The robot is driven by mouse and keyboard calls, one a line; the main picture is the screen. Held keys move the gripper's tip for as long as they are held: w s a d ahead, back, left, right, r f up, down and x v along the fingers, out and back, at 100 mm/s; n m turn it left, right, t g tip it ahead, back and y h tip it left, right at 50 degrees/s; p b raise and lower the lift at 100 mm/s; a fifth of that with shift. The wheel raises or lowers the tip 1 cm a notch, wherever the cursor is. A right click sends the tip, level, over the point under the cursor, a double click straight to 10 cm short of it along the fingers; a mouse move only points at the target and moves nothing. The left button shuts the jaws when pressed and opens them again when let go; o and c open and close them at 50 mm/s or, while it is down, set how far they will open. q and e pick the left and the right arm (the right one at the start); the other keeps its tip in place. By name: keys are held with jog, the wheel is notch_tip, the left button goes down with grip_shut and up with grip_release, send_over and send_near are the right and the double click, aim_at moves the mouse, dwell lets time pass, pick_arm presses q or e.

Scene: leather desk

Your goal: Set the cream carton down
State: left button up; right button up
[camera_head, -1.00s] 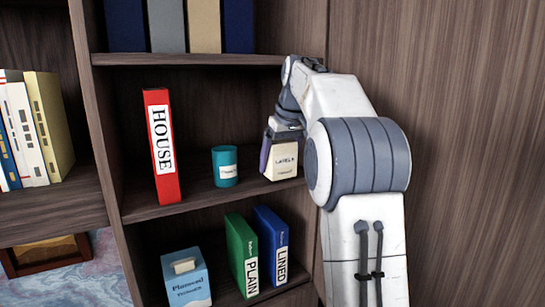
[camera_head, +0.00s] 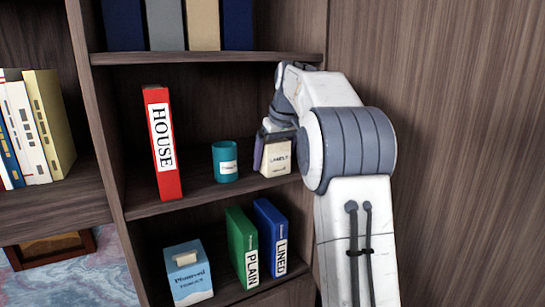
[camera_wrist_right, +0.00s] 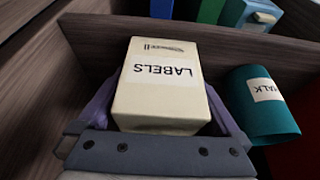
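The cream carton (camera_head: 277,159), with a "LABELS" face, is at the right end of the middle shelf (camera_head: 205,194). In the right wrist view the carton (camera_wrist_right: 163,85) sits between the two purple fingers of my right gripper (camera_wrist_right: 165,100), which is shut on its sides. In the head view my right gripper (camera_head: 270,148) reaches in from the right; one finger shows at the carton's left side. The carton looks upright, at or just above the shelf board; I cannot tell if its underside touches. My left gripper is out of view.
A teal cup (camera_head: 225,162) stands close left of the carton, then a red HOUSE binder (camera_head: 161,143). Between cup and binder the board is clear. Below are a blue box (camera_head: 187,274) and green (camera_head: 241,248) and blue (camera_head: 271,237) binders. A wooden side panel (camera_head: 440,120) is on the right.

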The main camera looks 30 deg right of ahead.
jog(key=shift+r, duration=0.3)
jog(key=shift+s+r, duration=0.1)
jog(key=shift+r, duration=0.2)
jog(key=v, duration=1.1)
